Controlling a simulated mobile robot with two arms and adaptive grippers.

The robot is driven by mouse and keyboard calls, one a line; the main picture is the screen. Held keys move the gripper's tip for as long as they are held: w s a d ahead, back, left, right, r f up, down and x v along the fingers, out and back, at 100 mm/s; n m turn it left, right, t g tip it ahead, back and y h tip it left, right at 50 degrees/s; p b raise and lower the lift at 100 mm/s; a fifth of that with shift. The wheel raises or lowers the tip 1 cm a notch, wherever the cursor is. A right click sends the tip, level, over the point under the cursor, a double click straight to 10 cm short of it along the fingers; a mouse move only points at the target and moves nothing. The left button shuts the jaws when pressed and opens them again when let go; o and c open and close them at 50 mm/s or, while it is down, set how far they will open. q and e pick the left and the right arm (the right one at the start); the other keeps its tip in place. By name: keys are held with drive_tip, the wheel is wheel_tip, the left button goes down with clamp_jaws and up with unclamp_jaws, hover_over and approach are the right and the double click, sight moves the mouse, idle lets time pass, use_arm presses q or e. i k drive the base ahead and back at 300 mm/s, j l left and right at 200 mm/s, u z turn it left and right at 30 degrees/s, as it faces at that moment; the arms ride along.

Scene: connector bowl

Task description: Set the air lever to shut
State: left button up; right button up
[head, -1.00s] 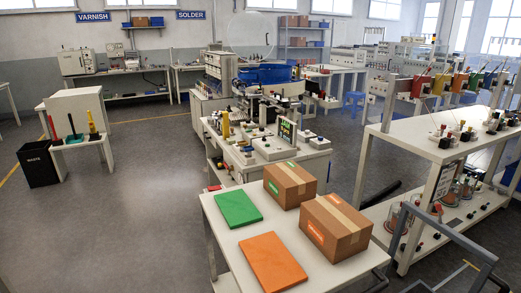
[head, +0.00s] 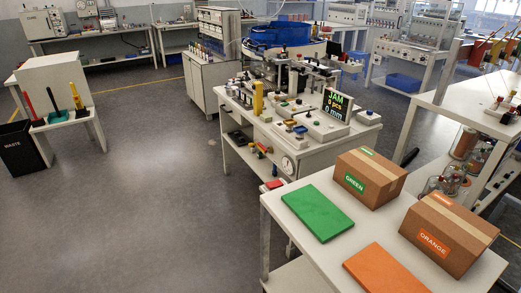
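The machine bench (head: 325,160) stands in the middle of the head view. Its small screen (head: 337,106) reads "JAM", "0 pcs" and "0 mm". A blue bowl (head: 285,36) sits behind it. A round white dial (head: 287,165) shows on the bench's near end. A small red part (head: 273,184) shows low beside the near white table. I cannot tell which part is the air lever or how it is set. Neither of my grippers is in view.
A near white table (head: 300,250) holds a green panel (head: 318,213), an orange panel (head: 385,270) and cartons marked GREEN (head: 370,178) and ORANGE (head: 447,232). A waste bin (head: 20,150) stands far left. The grey floor (head: 160,200) left of the bench is clear.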

sight(263, 148)
drive_tip(key=z, duration=0.25)
drive_tip(key=i+j+z, duration=0.3)
drive_tip(key=z, duration=0.2)
drive_tip(key=i+j+z, duration=0.3)
drive_tip(key=j+z, duration=0.15)
